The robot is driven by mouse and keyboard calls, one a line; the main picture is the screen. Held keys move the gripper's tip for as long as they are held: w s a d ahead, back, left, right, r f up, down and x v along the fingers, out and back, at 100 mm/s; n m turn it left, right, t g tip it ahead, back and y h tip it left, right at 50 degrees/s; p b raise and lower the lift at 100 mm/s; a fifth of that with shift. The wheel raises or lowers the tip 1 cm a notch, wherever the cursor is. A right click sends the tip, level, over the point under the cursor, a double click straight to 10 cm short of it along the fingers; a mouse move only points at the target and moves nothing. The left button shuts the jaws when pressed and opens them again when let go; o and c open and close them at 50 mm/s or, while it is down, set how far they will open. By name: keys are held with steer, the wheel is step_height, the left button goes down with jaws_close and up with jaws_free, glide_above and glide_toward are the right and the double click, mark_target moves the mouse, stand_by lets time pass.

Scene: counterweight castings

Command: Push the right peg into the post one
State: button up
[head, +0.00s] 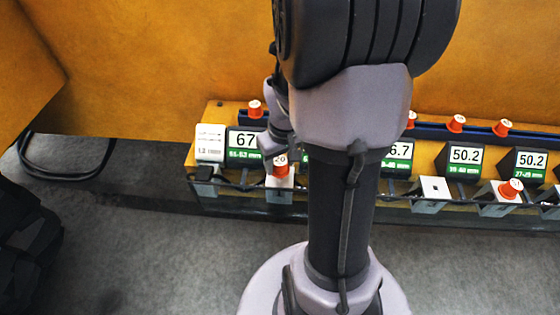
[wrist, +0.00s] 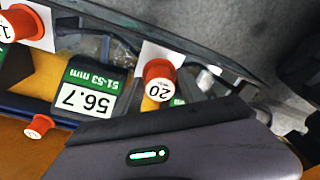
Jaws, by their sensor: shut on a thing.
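A red numbered peg, marked 20 (head: 281,165), is at a white post block (head: 279,184) on the front row, left of my arm. My gripper (head: 281,148) comes down onto this peg from above and appears shut on it; the fingertips are partly hidden. In the wrist view the red peg marked 20 (wrist: 160,80) is over the white block (wrist: 158,53), with my gripper's grey body below it. How deep it sits in the post cannot be told. Another red peg (head: 510,188) is in a white post at the right.
More red pegs (head: 456,123) stand along the dark blue back rail. Number signs such as 50.2 (head: 465,156) stand between rail and posts. A white block (head: 433,188) has an open hole. Black cable loops run along the front edge. My arm hides the middle.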

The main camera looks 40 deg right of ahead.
mark_target(280, 169)
steer(key=shift+f, duration=0.2)
steer(key=shift+f+b, duration=0.3)
steer(key=shift+b, duration=0.15)
steer(key=shift+f+b, duration=1.1)
steer(key=shift+f, duration=0.05)
steer(key=o, duration=1.5)
steer(key=shift+c, duration=0.2)
step_height(280, 169, up, 17)
steer(key=s+p, duration=0.2)
steer(key=p, duration=0.4)
steer(key=shift+a+r, duration=0.15)
steer(key=shift+a, duration=0.15)
